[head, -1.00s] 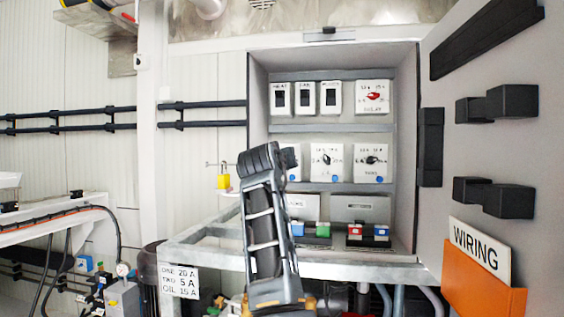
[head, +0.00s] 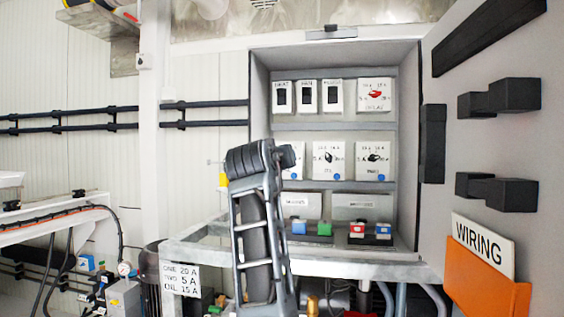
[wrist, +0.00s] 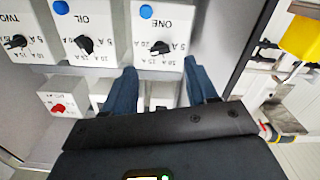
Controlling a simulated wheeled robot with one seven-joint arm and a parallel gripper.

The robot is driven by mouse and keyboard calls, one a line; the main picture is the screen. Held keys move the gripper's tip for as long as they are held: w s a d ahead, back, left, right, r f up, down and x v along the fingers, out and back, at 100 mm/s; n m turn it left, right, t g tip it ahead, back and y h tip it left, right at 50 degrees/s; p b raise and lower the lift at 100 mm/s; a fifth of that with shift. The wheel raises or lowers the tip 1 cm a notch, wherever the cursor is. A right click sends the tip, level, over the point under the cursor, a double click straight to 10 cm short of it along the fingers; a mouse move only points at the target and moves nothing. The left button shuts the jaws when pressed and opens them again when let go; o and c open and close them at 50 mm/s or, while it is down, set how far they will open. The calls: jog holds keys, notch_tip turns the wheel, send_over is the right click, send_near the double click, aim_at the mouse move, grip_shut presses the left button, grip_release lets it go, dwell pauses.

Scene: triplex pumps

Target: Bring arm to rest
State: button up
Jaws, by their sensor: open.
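My arm (head: 258,215) rises in front of the electrical cabinet (head: 410,150) in the head view. Its upper joint covers part of the middle row of switch boxes, and my gripper is hidden behind it there. In the wrist view, which is upside down, my gripper (wrist: 163,84) has its two blue-grey fingers apart with nothing held between them. Beyond the fingers are the rotary switch boxes marked ONE (wrist: 160,35), OIL (wrist: 85,30) and TWO (wrist: 22,38). A small box with a red knob (wrist: 60,106) is at the left.
The open cabinet door carries an orange holder (head: 487,278) with a WIRING card (head: 478,245). A metal frame (head: 340,265) with an amp label (head: 180,280) runs below the cabinet. A yellow padlock (wrist: 303,38) hangs beside the cabinet. Pipes and a gauge stand at lower left.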

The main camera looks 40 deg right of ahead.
jog(key=shift+v, duration=1)
